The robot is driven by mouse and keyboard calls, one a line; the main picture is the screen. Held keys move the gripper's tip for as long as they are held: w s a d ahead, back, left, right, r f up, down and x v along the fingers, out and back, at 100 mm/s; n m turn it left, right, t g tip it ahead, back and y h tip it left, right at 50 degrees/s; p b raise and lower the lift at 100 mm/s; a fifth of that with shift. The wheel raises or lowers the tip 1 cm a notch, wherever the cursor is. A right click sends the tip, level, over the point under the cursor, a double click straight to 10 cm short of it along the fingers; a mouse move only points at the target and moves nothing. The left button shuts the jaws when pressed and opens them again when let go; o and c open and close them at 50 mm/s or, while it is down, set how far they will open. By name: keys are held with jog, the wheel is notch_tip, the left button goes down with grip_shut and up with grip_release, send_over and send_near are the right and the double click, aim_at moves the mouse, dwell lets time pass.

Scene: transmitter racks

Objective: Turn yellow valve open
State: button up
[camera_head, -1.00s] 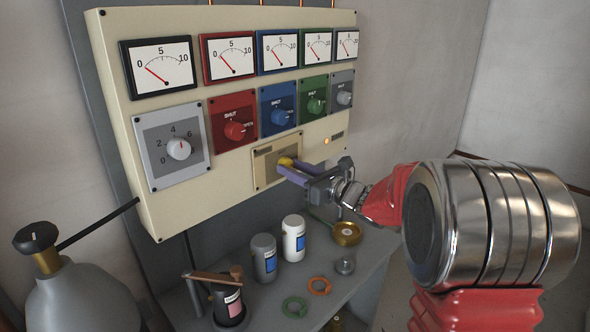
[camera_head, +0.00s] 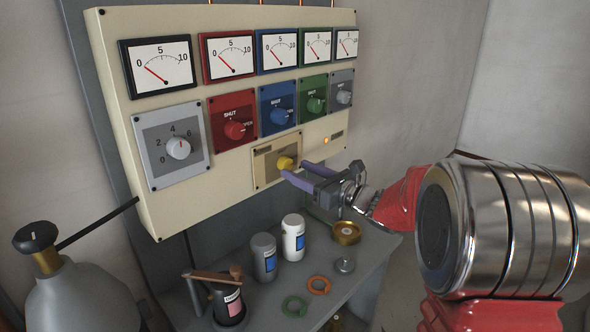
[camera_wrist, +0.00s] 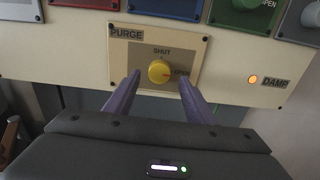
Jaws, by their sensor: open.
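The yellow valve (camera_head: 284,163) is a round knob on a tan plate low on the cream panel. In the wrist view the yellow valve (camera_wrist: 160,72) sits under a plate marked PURGE, with SHUT above it and OPEN to its right. In the wrist view the two purple fingers of my gripper (camera_wrist: 160,82) stand apart on either side below the knob, open and empty.
Above are red (camera_head: 235,130), blue (camera_head: 282,116) and green (camera_head: 315,104) knobs and several gauges. A lit orange lamp (camera_wrist: 253,79) is right of the plate. Below, a grey bench (camera_head: 352,266) holds canisters and rings. A grey cylinder (camera_head: 80,298) stands at lower left.

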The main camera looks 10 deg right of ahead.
jog(key=v, duration=1)
jog(key=shift+s+d, duration=0.25)
jog(key=shift+s, duration=0.1)
